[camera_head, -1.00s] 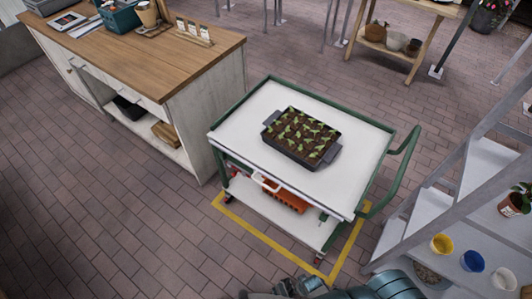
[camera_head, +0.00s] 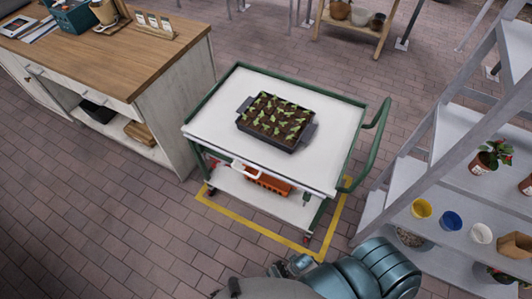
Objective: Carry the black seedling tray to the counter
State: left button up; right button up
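The black seedling tray (camera_head: 275,122) sits on the white top of a green-framed cart (camera_head: 212,125). It is filled with dark soil and several small green seedlings, and it has a grey handle at each end. The counter (camera_head: 160,50) has a wooden top and stands to the left of the cart, with bare wood along its right part. My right arm comes in at the bottom of the view. Its gripper (camera_head: 290,267) is near the bottom middle, in front of the cart and well apart from the tray; its finger opening is unclear. My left gripper is out of view.
A teal bin (camera_head: 72,17), a pot and a card holder (camera_head: 153,25) stand at the counter's back. Grey stepped shelves (camera_head: 440,160) with several pots rise at the right. An orange item (camera_head: 268,183) lies on the cart's lower shelf. Brick floor in front is clear.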

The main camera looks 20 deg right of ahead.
aim_at(124, 54)
jog(key=i+j, duration=0.4)
jog(key=i+j+z, duration=0.2)
jog(key=z, duration=0.15)
jog(key=i+j+z, duration=0.2)
jog(key=j+z, duration=0.15)
jog(key=i+j+z, duration=0.15)
jog(key=j+z, duration=0.2)
